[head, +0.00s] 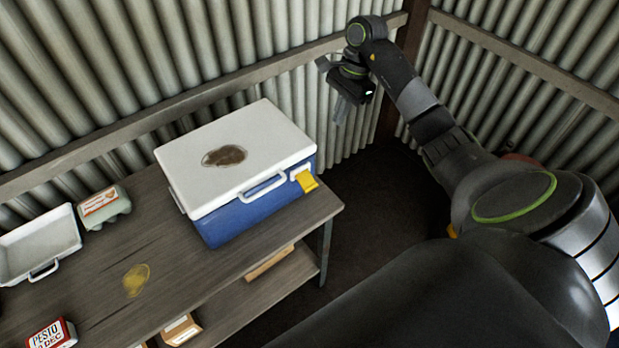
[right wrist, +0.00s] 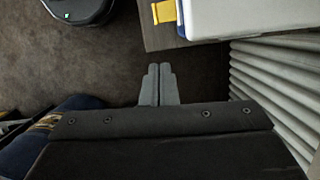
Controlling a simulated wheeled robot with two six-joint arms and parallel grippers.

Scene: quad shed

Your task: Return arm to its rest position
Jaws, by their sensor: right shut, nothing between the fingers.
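My right arm reaches up from the right side of the head view, and its gripper (head: 341,110) hangs pointing down beside the corrugated wall, to the right of the table and clear of it. In the right wrist view the two grey fingers (right wrist: 159,84) are together with nothing between them, above the dark floor. My left gripper is not in either view.
A white tray (head: 40,238), egg carton (head: 104,206) and pesto box (head: 52,335) are further left.

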